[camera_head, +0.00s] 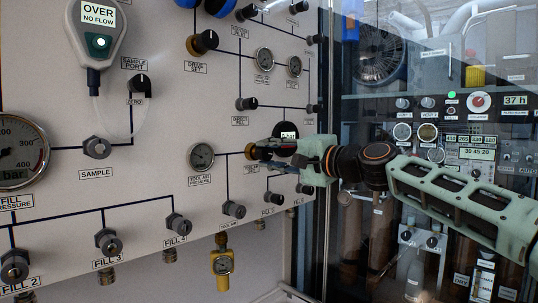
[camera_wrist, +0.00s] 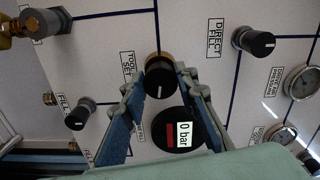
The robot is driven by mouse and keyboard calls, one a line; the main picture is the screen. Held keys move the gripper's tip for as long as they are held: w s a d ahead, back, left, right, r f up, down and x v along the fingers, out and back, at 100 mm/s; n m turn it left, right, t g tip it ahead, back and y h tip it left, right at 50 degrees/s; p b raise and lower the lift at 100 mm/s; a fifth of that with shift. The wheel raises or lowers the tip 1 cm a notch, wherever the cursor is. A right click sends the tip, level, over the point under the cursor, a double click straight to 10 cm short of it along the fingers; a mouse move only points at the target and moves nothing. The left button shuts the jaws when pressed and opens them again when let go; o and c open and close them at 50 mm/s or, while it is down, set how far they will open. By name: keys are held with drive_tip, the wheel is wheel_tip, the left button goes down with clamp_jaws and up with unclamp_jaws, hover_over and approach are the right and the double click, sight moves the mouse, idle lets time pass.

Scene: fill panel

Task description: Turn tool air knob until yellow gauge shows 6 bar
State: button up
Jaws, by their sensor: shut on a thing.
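The tool air knob (camera_wrist: 158,88) is black with a white line and a brass-coloured collar, beside a partly covered "TOOL SET" label. My gripper (camera_wrist: 163,69) is shut on it, one blue-padded finger on each side. A black round readout (camera_wrist: 178,128) just below the knob in the wrist view shows "0 bar", partly behind a finger.
The round tool air pressure gauge (camera_head: 201,156) sits left of my gripper. The direct fill knob (camera_wrist: 254,41) and another black knob (camera_wrist: 80,115) stand out on either side. A dark upright frame (camera_head: 327,150) and glass-fronted equipment lie to the right.

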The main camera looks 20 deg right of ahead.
idle(0.3)
drive_tip(key=o, duration=1.2)
drive_tip(key=shift+c, duration=0.2)
drive_tip(key=v, duration=1.2)
idle(1.6)
